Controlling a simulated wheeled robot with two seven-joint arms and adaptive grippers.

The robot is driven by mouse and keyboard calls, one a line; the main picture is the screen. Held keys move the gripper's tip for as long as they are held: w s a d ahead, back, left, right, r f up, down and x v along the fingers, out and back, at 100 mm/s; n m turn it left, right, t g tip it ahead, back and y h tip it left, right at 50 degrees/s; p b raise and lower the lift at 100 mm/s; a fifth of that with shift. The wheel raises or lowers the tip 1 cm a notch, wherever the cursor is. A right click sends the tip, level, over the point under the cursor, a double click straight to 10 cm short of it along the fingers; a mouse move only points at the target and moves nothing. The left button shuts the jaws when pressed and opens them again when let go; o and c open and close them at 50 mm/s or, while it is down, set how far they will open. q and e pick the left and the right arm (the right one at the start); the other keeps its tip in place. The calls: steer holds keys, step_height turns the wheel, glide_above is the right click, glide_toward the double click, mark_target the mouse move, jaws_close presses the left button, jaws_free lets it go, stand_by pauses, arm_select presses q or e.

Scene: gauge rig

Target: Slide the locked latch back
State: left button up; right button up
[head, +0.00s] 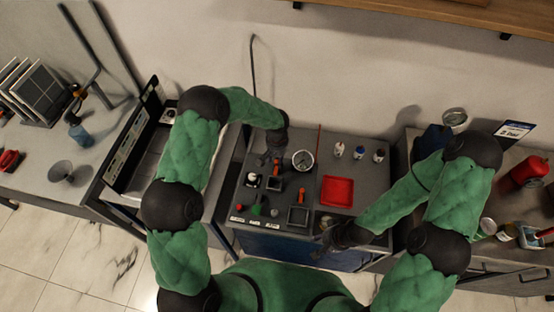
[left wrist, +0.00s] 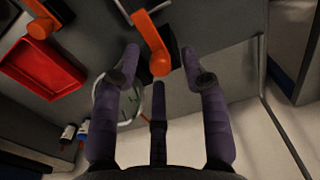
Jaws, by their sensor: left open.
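Two orange-handled latches sit on the grey rig top: one (head: 277,166) by my left gripper, one (head: 301,196) nearer the front. I cannot tell which is locked. In the left wrist view the near orange handle (left wrist: 150,42) points between the fingers of my left gripper (left wrist: 163,60), which is open; contact is unclear. The other orange handle (left wrist: 40,27) is at upper left. In the head view my left gripper (head: 268,159) hangs at the rig's back left, partly covering the latch. My right gripper (head: 322,246) is at the front edge, apart from both; its fingers are too small to read.
A round gauge (head: 303,160) stands right beside the left gripper. A red tray (head: 337,191) lies at right, with small bottles (head: 359,152) behind it. Knobs (head: 257,210) and labels (head: 237,220) are at front left. A thin upright rod (head: 318,142) rises at the back.

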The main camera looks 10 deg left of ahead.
arm_select(q)
steer(key=shift+f, duration=0.25)
jaws_close()
steer(key=w+b, duration=0.1)
steer(key=w, duration=0.1)
steer(key=shift+w+r+b, duration=0.1)
steer(key=shift+w+b, duration=0.2)
jaws_free()
steer(key=shift+w, duration=0.1)
